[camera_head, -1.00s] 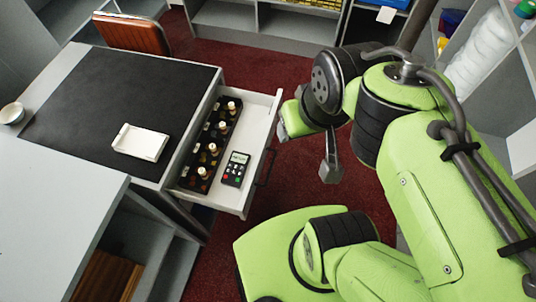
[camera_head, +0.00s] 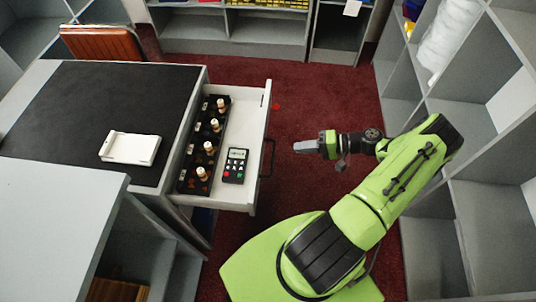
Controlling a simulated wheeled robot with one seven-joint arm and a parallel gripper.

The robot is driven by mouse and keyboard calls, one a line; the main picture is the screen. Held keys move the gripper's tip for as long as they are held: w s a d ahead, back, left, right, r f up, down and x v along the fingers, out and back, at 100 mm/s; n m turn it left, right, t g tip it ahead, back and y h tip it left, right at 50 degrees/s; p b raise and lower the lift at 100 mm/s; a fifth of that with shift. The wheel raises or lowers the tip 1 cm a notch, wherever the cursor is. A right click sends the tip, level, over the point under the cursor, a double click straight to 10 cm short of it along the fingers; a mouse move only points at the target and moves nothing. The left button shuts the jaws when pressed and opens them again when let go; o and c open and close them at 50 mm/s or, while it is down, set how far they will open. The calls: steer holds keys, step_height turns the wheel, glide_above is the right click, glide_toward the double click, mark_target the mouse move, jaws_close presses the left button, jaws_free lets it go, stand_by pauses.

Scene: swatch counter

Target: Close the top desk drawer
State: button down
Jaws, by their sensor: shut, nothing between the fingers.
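The top desk drawer (camera_head: 244,130) is pulled out to the right of the desk (camera_head: 60,62). Its dark handle (camera_head: 268,158) is on its outer front. Inside lie a black rack (camera_head: 191,181) with several small bottles and a dark remote-like device (camera_head: 235,166) with coloured buttons. My gripper (camera_head: 297,147) is shut and empty. In the picture it is a little to the right of the drawer handle, apart from it, and points left toward the drawer front.
A white tray-like item (camera_head: 130,147) lies on the desk's black mat (camera_head: 105,100). A brown chair (camera_head: 102,43) stands behind the desk. Grey shelves (camera_head: 490,130) line the right side and the back.

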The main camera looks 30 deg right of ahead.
mark_target(273, 149)
steer(key=b+x, duration=0.1)
steer(key=x, duration=0.9)
steer(key=shift+r, duration=0.1)
